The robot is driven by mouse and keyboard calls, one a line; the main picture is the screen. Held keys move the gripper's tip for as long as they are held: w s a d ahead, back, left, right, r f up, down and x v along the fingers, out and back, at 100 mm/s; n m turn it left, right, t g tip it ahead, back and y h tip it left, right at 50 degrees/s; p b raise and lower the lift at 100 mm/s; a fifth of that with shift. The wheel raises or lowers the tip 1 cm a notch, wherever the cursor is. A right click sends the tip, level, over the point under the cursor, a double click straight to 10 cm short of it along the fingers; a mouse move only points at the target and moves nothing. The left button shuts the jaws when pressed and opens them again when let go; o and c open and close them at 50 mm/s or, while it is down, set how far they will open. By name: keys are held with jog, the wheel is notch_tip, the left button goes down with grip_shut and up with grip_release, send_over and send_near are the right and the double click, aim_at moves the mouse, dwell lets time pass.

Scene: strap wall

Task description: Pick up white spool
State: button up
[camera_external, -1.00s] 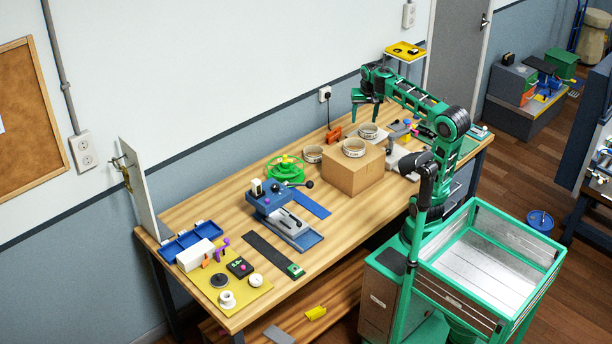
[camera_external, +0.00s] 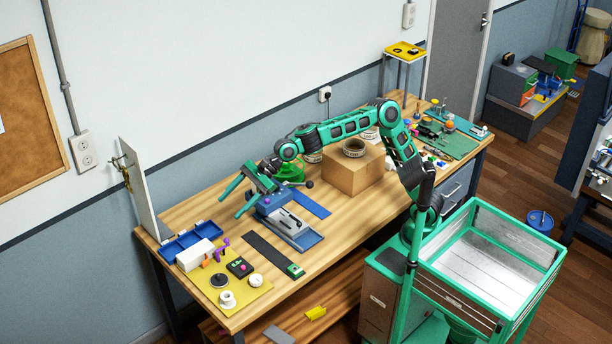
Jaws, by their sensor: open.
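A white spool (camera_external: 227,299) with a hole in its middle sits on the yellow mat (camera_external: 252,293) at the near left end of the workbench. A second small round white item (camera_external: 256,280) lies to its right on the same mat. My gripper (camera_external: 229,202) is open and empty, with its two fingers spread, in the air over the bench by the blue strapping tool (camera_external: 285,217). It is above and behind the spool in the picture, well apart from it. Part of the blue tool's back end is hidden behind my gripper.
A dark round disc (camera_external: 219,281) and a black device (camera_external: 239,267) lie near the spool. A white box (camera_external: 195,254) and blue tray (camera_external: 190,240) stand behind. A cardboard box (camera_external: 353,174) carries a ring-shaped roll. An upright white panel (camera_external: 143,190) edges the bench's left end.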

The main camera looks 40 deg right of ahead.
jog(key=s+a+r+m+g+y, duration=0.2)
jog(key=s+a+r+m, duration=0.1)
jog(key=s+a, duration=0.6)
send_near(225, 299)
jog(key=shift+w+a+f, duration=0.55)
jog(key=shift+a+f, duration=0.1)
jog(key=shift+f, duration=0.2)
jog(key=shift+a+f, duration=0.2)
jog(key=shift+f, duration=0.1)
jog(key=shift+x, duration=5.2)
jog(key=shift+r, duration=0.2)
jog(key=c, duration=1.1)
